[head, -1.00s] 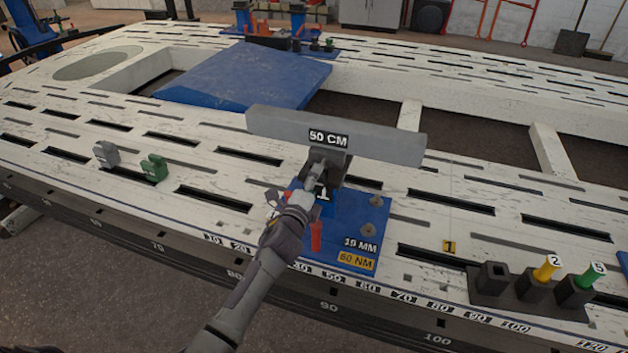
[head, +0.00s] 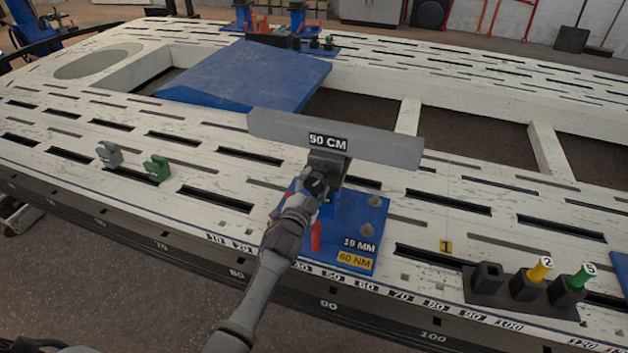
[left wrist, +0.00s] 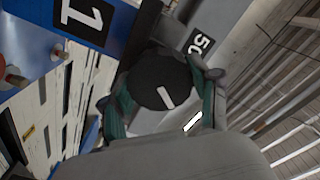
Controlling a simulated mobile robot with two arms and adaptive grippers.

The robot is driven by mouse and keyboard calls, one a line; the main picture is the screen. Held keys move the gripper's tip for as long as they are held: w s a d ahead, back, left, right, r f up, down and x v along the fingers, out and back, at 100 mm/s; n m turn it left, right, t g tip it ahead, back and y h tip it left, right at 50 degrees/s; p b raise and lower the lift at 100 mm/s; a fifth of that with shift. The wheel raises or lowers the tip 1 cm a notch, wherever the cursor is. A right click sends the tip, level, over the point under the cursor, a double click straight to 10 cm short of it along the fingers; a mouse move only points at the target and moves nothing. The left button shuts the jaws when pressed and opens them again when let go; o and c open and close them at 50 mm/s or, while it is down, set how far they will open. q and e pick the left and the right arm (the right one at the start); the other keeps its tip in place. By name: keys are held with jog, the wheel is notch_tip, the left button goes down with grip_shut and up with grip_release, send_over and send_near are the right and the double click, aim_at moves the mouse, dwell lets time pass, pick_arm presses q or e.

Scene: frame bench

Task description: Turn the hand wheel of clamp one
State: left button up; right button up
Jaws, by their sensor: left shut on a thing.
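Clamp one stands on a blue base plate (head: 362,215) at the front edge of the bench. Its upright carries a long grey bar (head: 375,147) marked "50 CM". My left gripper (head: 315,186) reaches in from the lower left to the front of the clamp. In the left wrist view the dark round hand wheel (left wrist: 160,80), with a white mark on its face, sits between my fingers (left wrist: 165,95). The gripper is shut on it. In the head view the gripper mostly hides the wheel. My right gripper is not in view.
Right of the clamp a dark block (head: 525,295) holds a yellow peg (head: 540,270) and a green peg (head: 581,278). A grey piece (head: 109,154) and a green piece (head: 157,169) stand to the left. A blue sloped panel (head: 245,77) lies behind. The bench has many slots.

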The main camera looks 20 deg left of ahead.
pick_arm(q)
jog(key=n+p, duration=0.2)
jog(key=n, duration=0.3)
jog(key=shift+f+n+p, duration=0.15)
jog(key=shift+n+p, duration=0.2)
jog(key=shift+n, duration=0.95)
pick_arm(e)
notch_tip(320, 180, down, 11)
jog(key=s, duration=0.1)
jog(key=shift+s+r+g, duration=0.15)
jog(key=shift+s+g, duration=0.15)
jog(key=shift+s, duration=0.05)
pick_arm(q)
jog(key=o, duration=1.2)
jog(key=s, duration=1.2)
jog(key=shift+a, duration=0.2)
